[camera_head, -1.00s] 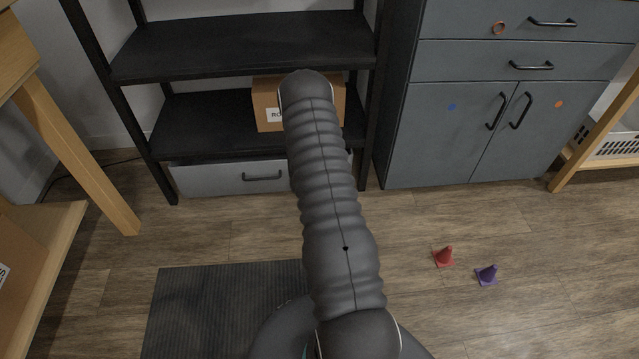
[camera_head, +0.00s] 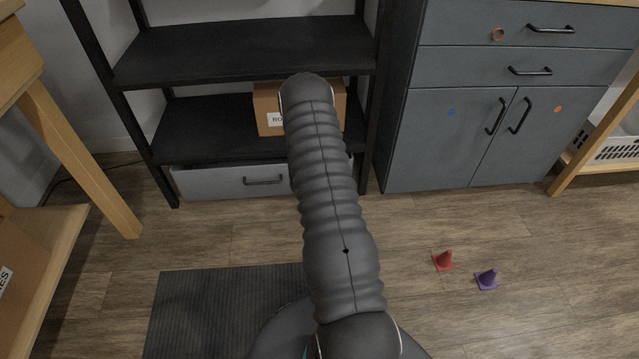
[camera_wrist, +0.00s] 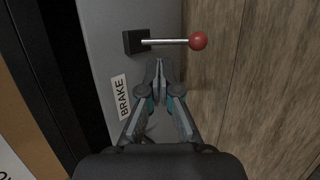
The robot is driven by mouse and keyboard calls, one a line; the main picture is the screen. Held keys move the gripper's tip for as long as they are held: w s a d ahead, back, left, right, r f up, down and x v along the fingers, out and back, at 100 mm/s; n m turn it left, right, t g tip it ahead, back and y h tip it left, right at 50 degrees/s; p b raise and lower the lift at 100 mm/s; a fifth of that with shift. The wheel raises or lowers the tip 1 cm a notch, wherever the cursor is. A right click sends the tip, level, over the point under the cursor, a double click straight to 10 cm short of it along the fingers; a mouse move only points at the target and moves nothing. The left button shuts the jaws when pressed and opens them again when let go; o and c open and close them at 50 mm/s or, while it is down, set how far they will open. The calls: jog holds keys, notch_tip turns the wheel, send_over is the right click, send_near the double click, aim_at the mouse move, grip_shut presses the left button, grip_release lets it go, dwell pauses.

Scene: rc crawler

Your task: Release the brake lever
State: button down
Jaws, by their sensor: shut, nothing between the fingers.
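The brake lever (camera_wrist: 168,41) shows in the wrist view as a thin metal rod with a red ball knob (camera_wrist: 198,41) at its right end. It comes out of a black square mount (camera_wrist: 136,41) on a grey panel (camera_wrist: 100,40). A white label reading BRAKE (camera_wrist: 122,98) is on the panel below the mount. My gripper (camera_wrist: 159,68) is shut and empty. Its fingertips appear just below the rod in the picture, between mount and knob; I cannot tell whether they touch it. The lever and gripper are not visible in the head view.
In the head view a black shelf (camera_head: 240,48) holds a cardboard box (camera_head: 268,97), with a grey drawer (camera_head: 225,182) below. A grey cabinet (camera_head: 455,140) stands right. A dark mat (camera_head: 215,310) lies at the front.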

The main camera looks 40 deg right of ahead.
jog(key=shift+r, duration=0.1)
dwell(0.6)
jog(key=shift+r+p, duration=0.7)
jog(key=shift+r, duration=0.05)
jog(key=a+r, duration=0.5)
jog(key=a, duration=0.2)
jog(key=shift+s+a+r, duration=0.25)
jog(key=shift+s+a, duration=0.05)
jog(key=shift+s, duration=0.15)
dwell(0.6)
